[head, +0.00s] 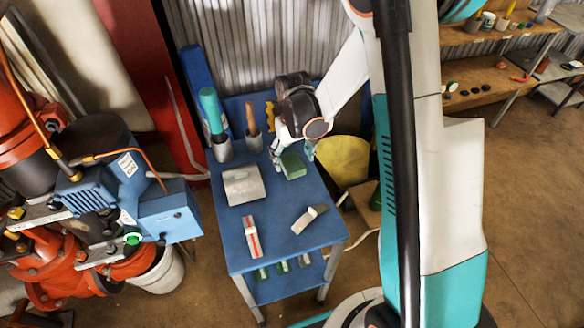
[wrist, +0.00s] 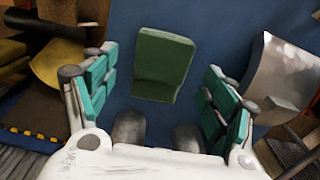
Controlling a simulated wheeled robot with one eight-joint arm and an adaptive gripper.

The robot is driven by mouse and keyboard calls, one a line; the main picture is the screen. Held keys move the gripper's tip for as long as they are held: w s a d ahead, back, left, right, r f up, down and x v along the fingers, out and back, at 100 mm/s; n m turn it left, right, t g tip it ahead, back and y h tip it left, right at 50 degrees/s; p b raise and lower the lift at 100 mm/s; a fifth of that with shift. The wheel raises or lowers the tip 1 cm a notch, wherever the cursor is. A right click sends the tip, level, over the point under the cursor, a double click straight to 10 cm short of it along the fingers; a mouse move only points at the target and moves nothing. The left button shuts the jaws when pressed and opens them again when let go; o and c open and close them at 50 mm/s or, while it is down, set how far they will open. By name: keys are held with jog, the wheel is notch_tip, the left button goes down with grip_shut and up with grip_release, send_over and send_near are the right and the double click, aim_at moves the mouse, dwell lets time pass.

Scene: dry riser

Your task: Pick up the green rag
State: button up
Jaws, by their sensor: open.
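The green rag (head: 293,166) is a small folded block lying on the blue top of the cart (head: 277,220), toward its far right side. In the wrist view the rag (wrist: 163,65) shows whole, ahead of and between the fingers. My gripper (head: 293,155) is open and empty just above the rag, with its teal-padded fingers on either side. In the wrist view the fingers (wrist: 158,85) are spread wide, with a gap to the rag on both sides. The exact height above the cart top cannot be told.
A curved metal piece (head: 243,186) lies left of the rag. A red-striped white box (head: 252,236) and a pale brush-like item (head: 309,217) lie nearer. Metal cups with a teal roll (head: 210,108) and a wooden handle (head: 251,116) stand at the back left. Orange pipework (head: 45,255) is at left.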

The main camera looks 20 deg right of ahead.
aim_at(293, 164)
notch_tip(293, 164, down, 2)
jog(key=shift+f, duration=0.1)
jog(key=c, duration=1.2)
jog(key=shift+o, duration=0.2)
notch_tip(293, 164, up, 20)
jog(key=p, duration=0.6)
jog(key=shift+o, duration=0.6)
